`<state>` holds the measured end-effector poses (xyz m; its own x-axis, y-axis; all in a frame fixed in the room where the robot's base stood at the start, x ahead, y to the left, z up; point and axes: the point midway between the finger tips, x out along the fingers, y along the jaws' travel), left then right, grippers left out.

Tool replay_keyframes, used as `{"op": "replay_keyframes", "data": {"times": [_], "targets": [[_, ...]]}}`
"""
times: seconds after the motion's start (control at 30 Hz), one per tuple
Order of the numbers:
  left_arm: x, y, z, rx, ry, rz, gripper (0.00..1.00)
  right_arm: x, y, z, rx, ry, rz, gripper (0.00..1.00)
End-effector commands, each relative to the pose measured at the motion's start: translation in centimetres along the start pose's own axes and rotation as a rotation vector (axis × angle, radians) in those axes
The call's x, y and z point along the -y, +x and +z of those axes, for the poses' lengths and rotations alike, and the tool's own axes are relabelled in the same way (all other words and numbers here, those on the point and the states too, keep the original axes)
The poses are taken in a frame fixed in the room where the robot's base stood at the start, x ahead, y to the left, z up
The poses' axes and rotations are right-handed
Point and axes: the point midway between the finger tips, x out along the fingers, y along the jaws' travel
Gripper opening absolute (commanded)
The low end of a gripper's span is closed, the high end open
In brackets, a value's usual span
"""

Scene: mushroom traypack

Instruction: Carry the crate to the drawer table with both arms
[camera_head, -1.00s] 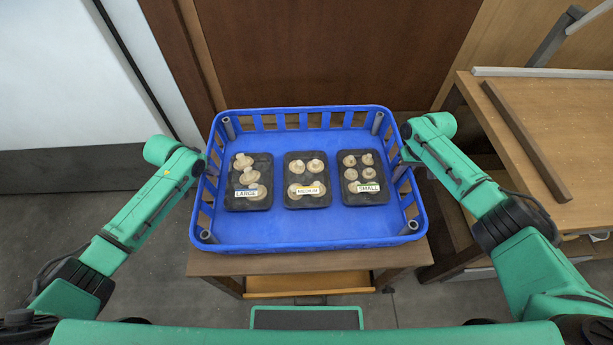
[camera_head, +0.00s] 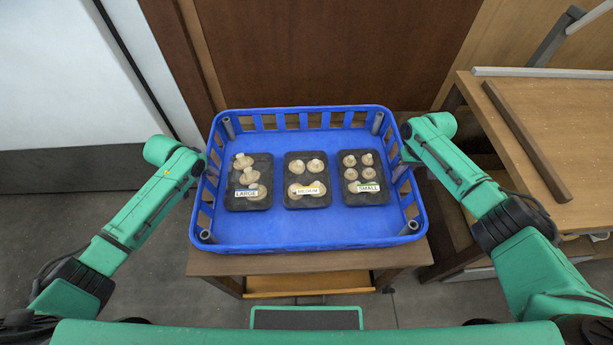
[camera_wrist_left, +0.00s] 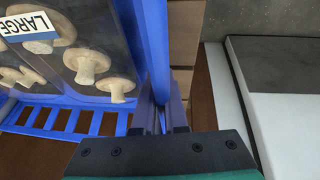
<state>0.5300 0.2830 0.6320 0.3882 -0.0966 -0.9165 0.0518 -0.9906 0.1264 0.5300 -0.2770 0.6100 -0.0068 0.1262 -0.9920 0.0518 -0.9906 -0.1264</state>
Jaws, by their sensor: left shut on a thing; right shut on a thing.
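The blue crate (camera_head: 300,233) is level over a small wooden table (camera_head: 310,263) with an open drawer front (camera_head: 308,284); I cannot tell whether it rests on the top. In it lie three black trays of mushrooms, labelled LARGE (camera_head: 247,198), MEDIUM (camera_head: 307,195) and SMALL (camera_head: 364,190). My left gripper (camera_head: 207,163) is shut on the crate's left wall; the left wrist view shows its fingers (camera_wrist_left: 160,118) on both sides of the blue wall (camera_wrist_left: 154,45). My right gripper (camera_head: 398,160) is shut on the crate's right wall, its fingertips partly hidden.
A larger wooden table (camera_head: 560,135) with a dark bar (camera_head: 525,140) stands close on the right. A brown wooden panel (camera_head: 330,50) is behind the crate. A white and grey unit (camera_head: 65,90) stands at the left. Grey floor (camera_head: 130,285) shows at the lower left.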

Motion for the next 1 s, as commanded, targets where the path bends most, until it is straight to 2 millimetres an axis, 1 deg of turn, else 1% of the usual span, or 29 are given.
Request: {"op": "replay_keyframes", "data": {"times": [0.67,0.77,1.0], "targets": [[0.0,-0.2,-0.2,-0.003,0.000,-0.001,0.00,0.0,-0.3,-0.1,-0.003,0.000,0.000,0.00],[-0.1,-0.8,-0.4,-0.003,0.000,-0.001,0.00,0.1,-0.9,-0.1,-0.003,0.000,0.000,0.00],[-0.5,-3.8,-1.7,-0.003,0.000,-0.001,0.00,0.5,-4.1,-0.1,-0.004,0.000,0.000,0.00]]}}
